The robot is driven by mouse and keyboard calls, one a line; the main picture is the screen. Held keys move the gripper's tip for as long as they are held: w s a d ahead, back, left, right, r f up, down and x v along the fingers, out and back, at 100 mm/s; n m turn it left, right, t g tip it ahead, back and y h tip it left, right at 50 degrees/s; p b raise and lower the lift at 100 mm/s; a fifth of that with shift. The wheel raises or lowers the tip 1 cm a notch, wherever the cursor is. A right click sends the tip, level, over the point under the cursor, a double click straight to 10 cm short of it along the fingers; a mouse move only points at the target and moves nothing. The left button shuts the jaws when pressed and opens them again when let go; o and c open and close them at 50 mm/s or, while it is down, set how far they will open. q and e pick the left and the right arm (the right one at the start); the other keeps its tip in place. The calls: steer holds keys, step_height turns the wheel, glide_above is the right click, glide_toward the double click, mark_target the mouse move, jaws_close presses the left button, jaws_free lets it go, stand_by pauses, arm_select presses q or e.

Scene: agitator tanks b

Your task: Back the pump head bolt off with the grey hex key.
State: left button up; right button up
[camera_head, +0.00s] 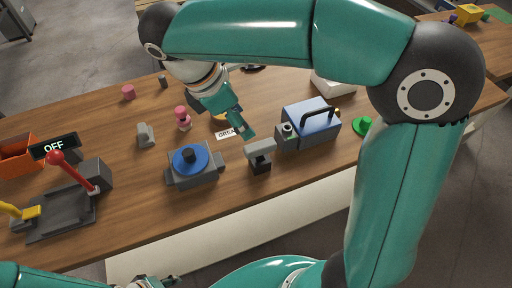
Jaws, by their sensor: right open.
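A blue and grey box-shaped unit with a black handle (312,118), which looks like the pump, stands right of the middle of the table. A small round green-and-dark fitting (287,130) shows on its left end; I cannot make out a bolt there. A grey angled piece on a black block (260,152) stands just in front; I cannot tell whether it is the hex key. My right gripper (241,128) is open, pointing down behind and left of that piece, apart from the pump. My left gripper (158,282) is barely in view at the bottom edge.
A grey housing with a blue disc (190,160) stands left of the angled piece. A partly hidden "GREA" label (226,133) lies by my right gripper. A red lever on a grey base (75,172), an OFF sign (54,146) and an orange bin (14,155) are at left.

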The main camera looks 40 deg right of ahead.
mark_target(259, 144)
steer(key=x, duration=0.7)
steer(key=shift+d, duration=0.2)
steer(key=shift+a+x, duration=0.15)
steer(key=shift+x, duration=1.25)
steer(key=shift+a+x, duration=0.15)
steer(key=shift+x, duration=1.25)
steer(key=shift+w+f, duration=0.1)
steer(key=shift+w, duration=0.05)
jaws_close()
